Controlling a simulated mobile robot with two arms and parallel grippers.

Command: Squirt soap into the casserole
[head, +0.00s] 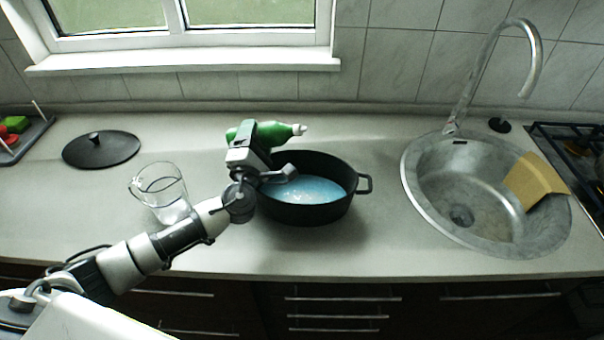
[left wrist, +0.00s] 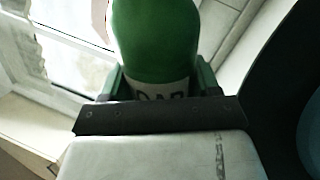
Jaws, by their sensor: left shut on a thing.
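A green soap bottle (head: 272,133) with a white nozzle is held by my left gripper (head: 258,138). In the head view it lies tilted nearly flat, its nozzle pointing right, above the back rim of the casserole. The bottle (left wrist: 158,40) fills the upper middle of the left wrist view, between the fingers of my left gripper (left wrist: 165,90). The black casserole (head: 325,212) stands on the counter with light blue liquid (head: 308,190) inside. My left arm hides part of its left side. My right gripper is not in view.
A glass jug (head: 160,190) stands left of the casserole, with a black lid (head: 101,150) behind it. At right are the sink (head: 425,200) with a yellow-brown sponge or cloth (head: 535,181), and a hob (head: 575,150). A tray (head: 35,135) holds food at far left. Counter between casserole and sink is clear.

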